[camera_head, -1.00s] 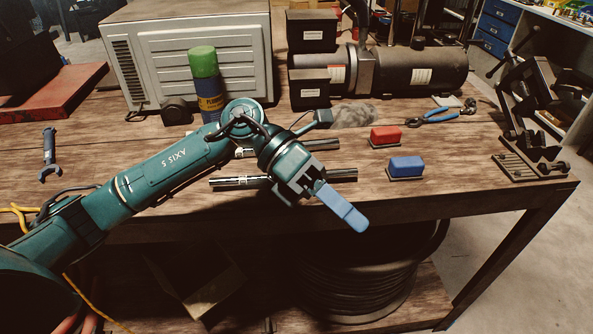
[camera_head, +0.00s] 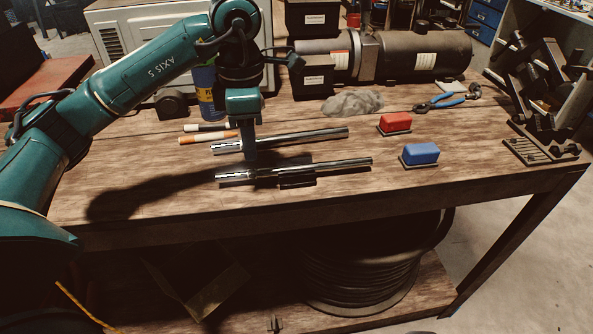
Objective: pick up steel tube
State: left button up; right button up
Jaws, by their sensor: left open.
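Two shiny steel tubes lie roughly parallel on the wooden bench: a rear tube (camera_head: 310,137) and a front tube (camera_head: 335,166). A small dark piece sits against the front tube's near side. My left gripper (camera_head: 250,154) points down over the left part of the rear tube, its blue-grey finger overlapping that tube in the picture. The jaws are open; one finger seems to hide the other. I cannot tell how far the fingertips are above the bench or whether they touch the tube. My right gripper is out of view.
A red block (camera_head: 396,122) and a blue block (camera_head: 420,153) sit right of the tubes. Blue-handled pliers (camera_head: 447,102), a grey rag (camera_head: 353,103) and a dark motor unit (camera_head: 420,55) are behind. White and orange sticks (camera_head: 205,139) lie left of the rear tube.

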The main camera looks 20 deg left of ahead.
pick_arm(q)
jog(key=shift+s+f+p, duration=0.15)
jog(key=shift+f+p, duration=0.3)
jog(key=shift+f, duration=2.8)
grip_shut()
